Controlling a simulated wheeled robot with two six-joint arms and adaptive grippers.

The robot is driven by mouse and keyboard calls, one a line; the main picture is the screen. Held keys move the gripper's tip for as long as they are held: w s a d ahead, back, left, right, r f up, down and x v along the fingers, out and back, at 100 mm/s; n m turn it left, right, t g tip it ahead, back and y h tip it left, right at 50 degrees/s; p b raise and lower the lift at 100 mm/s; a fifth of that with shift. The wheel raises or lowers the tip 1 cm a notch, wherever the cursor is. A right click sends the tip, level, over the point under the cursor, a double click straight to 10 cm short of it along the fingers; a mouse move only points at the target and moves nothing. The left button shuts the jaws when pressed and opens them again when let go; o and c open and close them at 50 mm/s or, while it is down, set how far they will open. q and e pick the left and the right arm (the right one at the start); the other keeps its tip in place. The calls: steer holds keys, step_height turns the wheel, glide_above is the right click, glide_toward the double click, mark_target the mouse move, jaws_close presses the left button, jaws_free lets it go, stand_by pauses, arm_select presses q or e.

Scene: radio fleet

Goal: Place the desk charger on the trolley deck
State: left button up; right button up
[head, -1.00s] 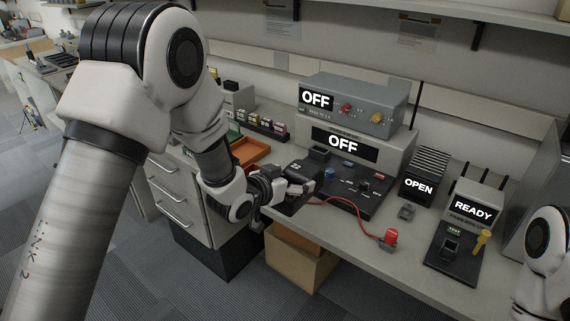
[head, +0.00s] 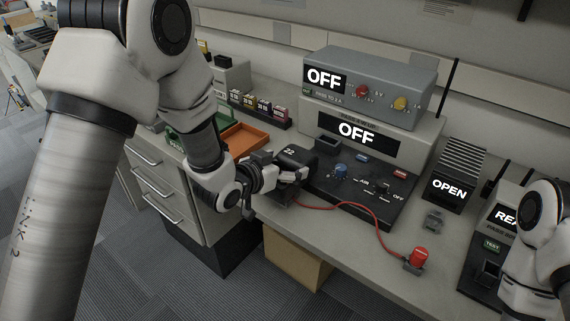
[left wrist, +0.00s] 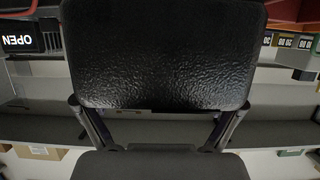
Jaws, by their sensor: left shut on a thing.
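The black block marked 22 (head: 297,155), which I take to be the desk charger, is in my left gripper (head: 285,176) near the front edge of the bench. The gripper is shut on it, at the left end of the black dial panel. In the left wrist view its dark, grained face (left wrist: 160,55) fills the upper middle, between the finger links. I cannot tell whether it touches the bench. My right arm shows at the right edge, but its gripper is out of the picture. I cannot make out a trolley deck.
The dial panel (head: 345,207) with a red cable lies beside the held block, below two stacked OFF units (head: 365,90). A red-capped piece (head: 420,256) sits at the bench front. An orange tray (head: 245,137) is left. An OPEN unit (head: 450,190) stands right; floor shows left.

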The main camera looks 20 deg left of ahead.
arm_select(q)
steer(key=shift+f, duration=0.15)
steer(key=shift+w+d+f+b, duration=0.1)
steer(key=shift+f+b, duration=0.2)
steer(key=shift+f, duration=0.2)
steer(key=o, duration=1.1)
steer(key=shift+r, duration=0.1)
steer(key=shift+c, duration=0.2)
